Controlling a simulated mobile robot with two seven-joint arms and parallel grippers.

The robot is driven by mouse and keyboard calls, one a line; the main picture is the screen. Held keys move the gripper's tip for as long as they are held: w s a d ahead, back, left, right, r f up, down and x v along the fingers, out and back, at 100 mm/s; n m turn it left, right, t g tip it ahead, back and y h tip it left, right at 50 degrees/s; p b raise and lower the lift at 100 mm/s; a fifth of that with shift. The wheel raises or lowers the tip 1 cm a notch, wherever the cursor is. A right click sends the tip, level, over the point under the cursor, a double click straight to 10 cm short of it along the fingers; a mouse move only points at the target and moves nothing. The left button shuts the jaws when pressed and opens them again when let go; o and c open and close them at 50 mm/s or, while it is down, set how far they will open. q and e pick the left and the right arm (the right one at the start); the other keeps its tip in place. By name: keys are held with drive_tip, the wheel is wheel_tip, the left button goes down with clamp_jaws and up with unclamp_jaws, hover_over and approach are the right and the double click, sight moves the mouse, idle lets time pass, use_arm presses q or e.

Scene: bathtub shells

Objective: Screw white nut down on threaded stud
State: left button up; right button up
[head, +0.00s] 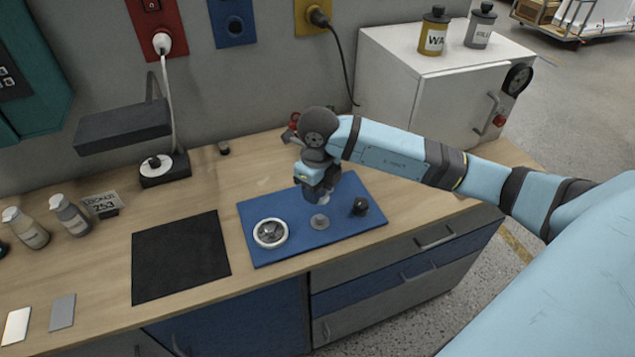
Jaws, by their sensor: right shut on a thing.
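My right gripper (322,196) points down over a blue mat (260,252) on the wooden bench. It is shut on a small pale piece between its fingertips, which appears to be the white nut (324,200). Directly below is a small grey round base (319,222) on the mat, likely that of the threaded stud. The stud's thread cannot be made out, and I cannot tell whether the nut touches it. My left gripper is out of view.
On the mat, a white round dish (270,233) with grey contents lies left and a dark knob-like object (359,207) right. A black mat (180,257) lies left. A lamp (163,165) and a white cabinet (395,80) stand behind.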

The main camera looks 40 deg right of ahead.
sight(318, 216)
drive_tip(key=shift+w, duration=0.1)
wheel_tip(318, 216, down, 5)
drive_tip(key=b, duration=0.4)
drive_tip(key=shift+f+b, duration=0.35)
drive_tip(key=shift+b, duration=0.35)
idle(1.7)
drive_tip(key=shift+f+b, duration=1.1)
drive_tip(key=shift+f, duration=0.35)
drive_tip(key=o, duration=1)
